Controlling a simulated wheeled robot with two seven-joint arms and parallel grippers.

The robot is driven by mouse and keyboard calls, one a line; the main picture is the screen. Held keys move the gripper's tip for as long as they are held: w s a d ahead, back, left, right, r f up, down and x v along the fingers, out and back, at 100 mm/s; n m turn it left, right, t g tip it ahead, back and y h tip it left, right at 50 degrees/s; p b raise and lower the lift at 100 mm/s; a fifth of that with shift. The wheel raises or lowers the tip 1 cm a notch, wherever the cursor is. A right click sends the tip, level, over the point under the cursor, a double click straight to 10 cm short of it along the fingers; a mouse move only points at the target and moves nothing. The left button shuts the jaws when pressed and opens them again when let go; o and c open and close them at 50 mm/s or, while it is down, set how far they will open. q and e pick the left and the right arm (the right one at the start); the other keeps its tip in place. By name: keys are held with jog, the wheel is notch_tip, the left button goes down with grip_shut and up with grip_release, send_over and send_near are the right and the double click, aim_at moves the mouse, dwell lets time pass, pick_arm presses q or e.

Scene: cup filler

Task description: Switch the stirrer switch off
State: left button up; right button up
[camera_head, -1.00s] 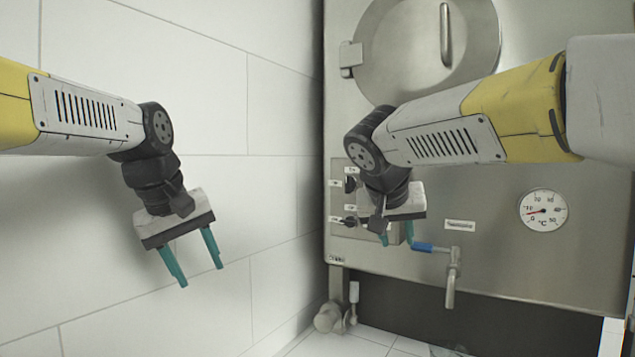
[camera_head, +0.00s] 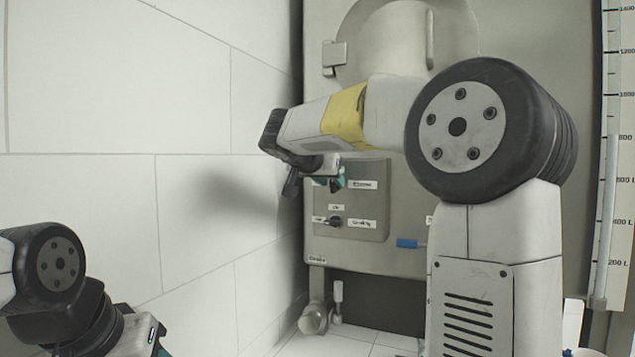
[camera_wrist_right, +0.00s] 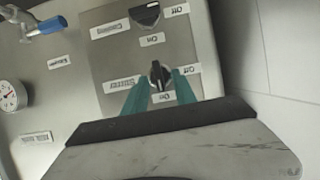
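The stirrer switch (camera_wrist_right: 159,76) is a small black knob on the grey panel, beside the Stirrer label (camera_head: 363,184). In the right wrist view, which is upside down, it stands upright, in line with its On label and turned away from the Off label at its side. My right gripper (camera_wrist_right: 160,88) is open, with a teal finger on each side of the knob and visible gaps. In the head view my right gripper (camera_head: 334,182) covers this switch. My left gripper (camera_head: 160,349) is mostly cut off at the bottom left; its opening is hidden.
The Cooling switch (camera_head: 335,222) sits just below and lies sideways, level with its Off label. A blue-handled tap (camera_head: 407,243) is to the right of the panel. A white tiled wall (camera_head: 195,110) stands close on the left. A round hatch (camera_head: 395,40) is above.

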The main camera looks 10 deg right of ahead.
jog(key=shift+w+d+f, duration=0.15)
jog(key=shift+w+d, duration=0.15)
jog(key=shift+w, duration=0.1)
grip_shut()
